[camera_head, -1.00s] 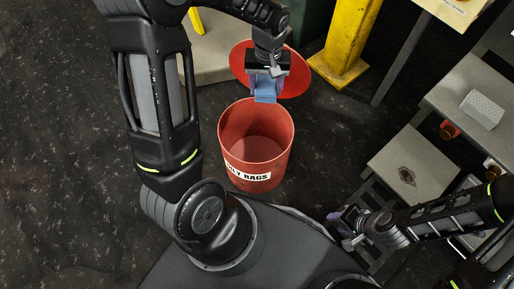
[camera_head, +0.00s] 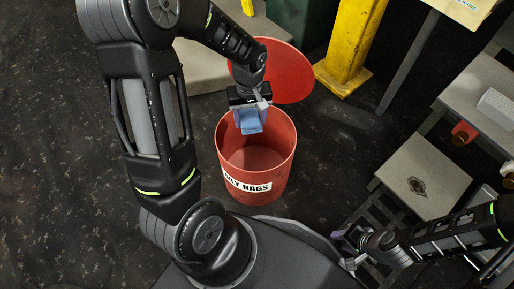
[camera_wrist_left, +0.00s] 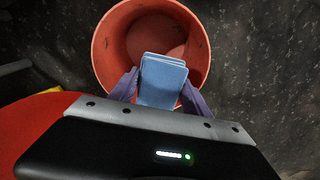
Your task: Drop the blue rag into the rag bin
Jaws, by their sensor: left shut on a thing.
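The blue rag (camera_head: 250,122) is folded and hangs from my left gripper (camera_head: 247,112), which is shut on it. In the left wrist view the blue rag (camera_wrist_left: 162,80) sits between the two fingers of the left gripper (camera_wrist_left: 158,88), with the bin's opening behind it. The red rag bin (camera_head: 258,178) stands upright on the floor, with a white label ending in "RAGS". Its round red lid (camera_head: 285,72) is open at the back. The rag appears over the far part of the opening. My right gripper (camera_head: 350,240) is low at the right, away from the bin; its fingers are too small to read.
The dark floor left of the bin is clear.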

